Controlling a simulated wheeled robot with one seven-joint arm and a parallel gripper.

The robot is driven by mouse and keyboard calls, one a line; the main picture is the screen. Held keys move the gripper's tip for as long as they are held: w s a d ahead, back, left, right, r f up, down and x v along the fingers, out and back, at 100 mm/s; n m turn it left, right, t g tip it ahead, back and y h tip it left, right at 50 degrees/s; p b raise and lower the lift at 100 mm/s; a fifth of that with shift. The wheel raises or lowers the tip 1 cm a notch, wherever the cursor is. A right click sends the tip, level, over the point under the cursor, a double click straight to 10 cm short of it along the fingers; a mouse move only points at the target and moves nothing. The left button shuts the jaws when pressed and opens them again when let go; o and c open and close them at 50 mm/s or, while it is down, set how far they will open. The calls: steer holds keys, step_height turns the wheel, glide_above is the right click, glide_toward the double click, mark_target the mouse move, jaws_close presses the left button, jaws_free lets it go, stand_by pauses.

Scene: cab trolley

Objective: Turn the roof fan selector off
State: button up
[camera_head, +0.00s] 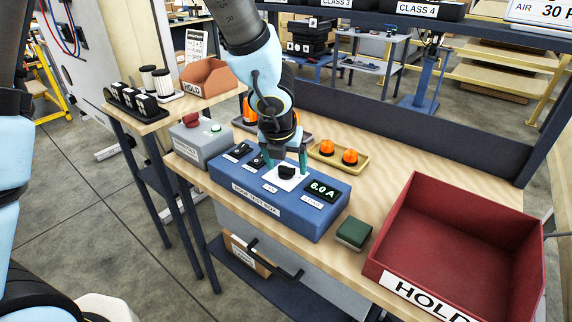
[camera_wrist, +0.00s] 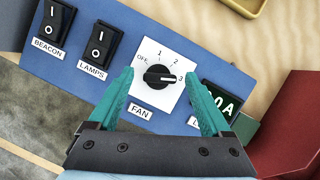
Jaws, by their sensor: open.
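The roof fan selector (camera_wrist: 160,77) is a black knob on a white square plate marked OFF, 1, 2 and 3, above a FAN label. Its pale pointer mark appears to face 3. In the head view the knob (camera_head: 287,171) sits on the blue test box (camera_head: 235,196), whose display (camera_head: 321,189) reads 6.0 A. My gripper (camera_wrist: 159,76) is open, with one teal fingertip on each side of the knob and visible gaps between. In the head view my gripper (camera_head: 284,168) points down over the selector plate. Whether the fingertips touch the plate cannot be told.
Left of the selector are the LAMPS switch (camera_wrist: 98,46) and BEACON switch (camera_wrist: 52,25). A red HOLD bin (camera_head: 455,240) and a green block (camera_head: 354,232) stand to the right. A tray of orange beacons (camera_head: 338,157) lies behind, and a grey box (camera_head: 200,142) stands left.

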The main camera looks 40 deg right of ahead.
steer(key=shift+c, duration=0.4)
jaws_close()
